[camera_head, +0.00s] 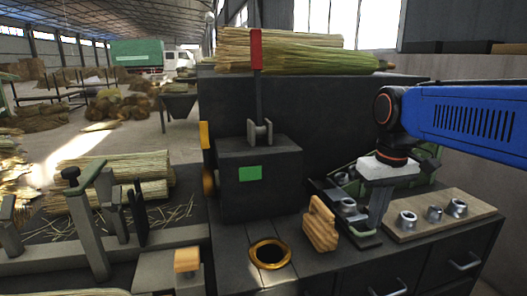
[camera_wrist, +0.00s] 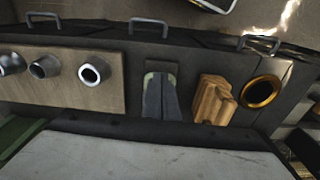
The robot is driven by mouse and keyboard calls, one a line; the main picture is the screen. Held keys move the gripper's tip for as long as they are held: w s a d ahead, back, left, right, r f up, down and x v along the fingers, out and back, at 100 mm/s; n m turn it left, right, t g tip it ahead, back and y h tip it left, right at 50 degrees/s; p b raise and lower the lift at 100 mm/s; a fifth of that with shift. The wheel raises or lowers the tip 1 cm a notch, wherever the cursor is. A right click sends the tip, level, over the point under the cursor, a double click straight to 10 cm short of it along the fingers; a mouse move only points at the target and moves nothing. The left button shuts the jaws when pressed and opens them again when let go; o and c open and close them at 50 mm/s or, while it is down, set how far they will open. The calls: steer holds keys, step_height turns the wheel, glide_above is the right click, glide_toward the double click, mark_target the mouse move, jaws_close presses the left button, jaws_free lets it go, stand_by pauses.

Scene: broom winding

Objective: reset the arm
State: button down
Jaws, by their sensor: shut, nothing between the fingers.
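My gripper (camera_head: 374,222) hangs from the blue arm at the right of the head view, pointing down over the dark bench. Its fingers are shut with nothing between them. They also show near the middle of the wrist view (camera_wrist: 160,97), over the dark bench top. In the head view a wooden block with a grip (camera_head: 320,225) stands to the left of the fingers, apart from them. It also shows to their right in the wrist view (camera_wrist: 213,99). Whether the fingertips touch the bench is hard to tell.
A wooden board (camera_head: 442,214) with metal sleeves (camera_head: 458,208) lies right of my gripper. A brass ring (camera_head: 270,254) sits at the bench's front left. A dark machine box (camera_head: 254,180) with a red-topped lever (camera_head: 256,50) stands behind. Straw bundles (camera_head: 300,52) lie on the high ledge.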

steer(key=s+d+f+m+t, duration=0.2)
steer(key=s+d+f+t, duration=0.1)
steer(key=s+f, duration=1)
steer(key=shift+s+t, duration=0.4)
steer(key=shift+s, duration=0.05)
